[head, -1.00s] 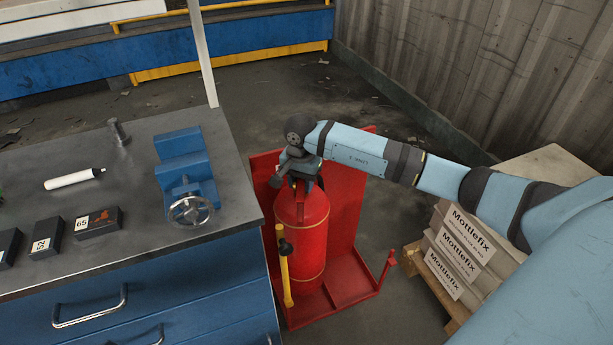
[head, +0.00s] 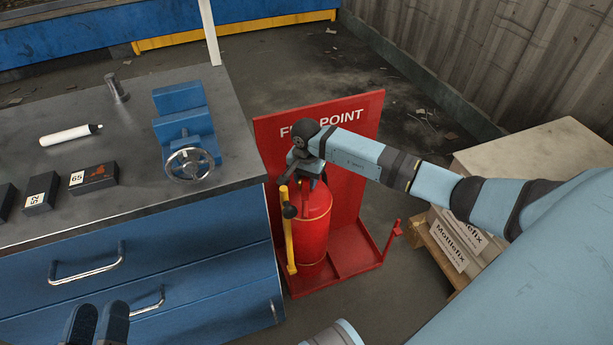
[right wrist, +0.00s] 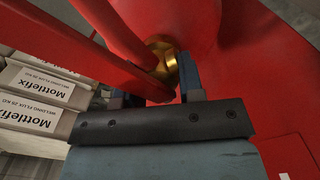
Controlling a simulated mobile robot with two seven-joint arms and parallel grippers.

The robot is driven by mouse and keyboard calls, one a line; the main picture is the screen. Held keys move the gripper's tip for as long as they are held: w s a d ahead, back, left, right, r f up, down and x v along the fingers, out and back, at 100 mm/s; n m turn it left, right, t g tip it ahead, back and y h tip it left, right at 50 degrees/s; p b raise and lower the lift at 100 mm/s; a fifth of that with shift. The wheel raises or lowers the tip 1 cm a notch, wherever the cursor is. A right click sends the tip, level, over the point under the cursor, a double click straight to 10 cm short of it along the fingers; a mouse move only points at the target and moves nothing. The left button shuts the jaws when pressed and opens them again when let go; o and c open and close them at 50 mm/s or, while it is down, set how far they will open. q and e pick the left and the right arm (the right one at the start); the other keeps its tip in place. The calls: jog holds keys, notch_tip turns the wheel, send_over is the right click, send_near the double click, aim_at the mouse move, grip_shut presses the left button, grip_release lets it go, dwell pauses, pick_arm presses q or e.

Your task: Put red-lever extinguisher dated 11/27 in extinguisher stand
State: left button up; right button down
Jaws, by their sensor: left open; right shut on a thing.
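The red extinguisher (head: 313,225) is upright in the left bay of the red FIRE POINT stand (head: 355,255). I cannot tell whether its base rests on the stand's floor. My right gripper (head: 305,180) is shut around its neck from above. The right wrist view shows the gripper's fingers (right wrist: 160,88) at the brass collar (right wrist: 163,62), beside the red levers (right wrist: 95,50). The date is not readable. A yellow hose or handle (head: 288,235) hangs at its front left. My left gripper (head: 97,325) is open and empty before the blue drawers.
A workbench (head: 130,220) stands on the left, with a blue vise (head: 187,130), a white marker (head: 68,135) and dark numbered blocks (head: 93,178). Mottlefix bags (head: 455,240) on a pallet stand right of the stand. Bare floor lies between.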

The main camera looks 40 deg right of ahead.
jog(key=shift+w+f+b, duration=0.2)
jog(key=shift+f+b, duration=0.35)
jog(key=shift+f, duration=0.85)
pick_arm(q)
jog(key=shift+w+d+f+g, duration=0.1)
jog(key=shift+f+g, duration=0.3)
jog(key=shift+f, duration=0.35)
pick_arm(e)
jog(key=c, duration=1.1)
grip_release()
jog(key=shift+s+f, duration=0.3)
jog(key=shift+f, duration=0.15)
jog(key=o, duration=0.4)
jog(key=shift+r, duration=0.15)
jog(key=shift+c, duration=0.2)
notch_tip(320, 180, up, 12)
jog(key=p, duration=0.3)
jog(key=shift+p, duration=0.3)
pick_arm(q)
jog(key=r, duration=0.1)
jog(key=r+t, duration=0.1)
jog(key=r, duration=0.1)
jog(key=r+t, duration=0.1)
jog(key=r, duration=0.1)
jog(key=shift+s+a, duration=0.3)
jog(key=shift+s, duration=0.05)
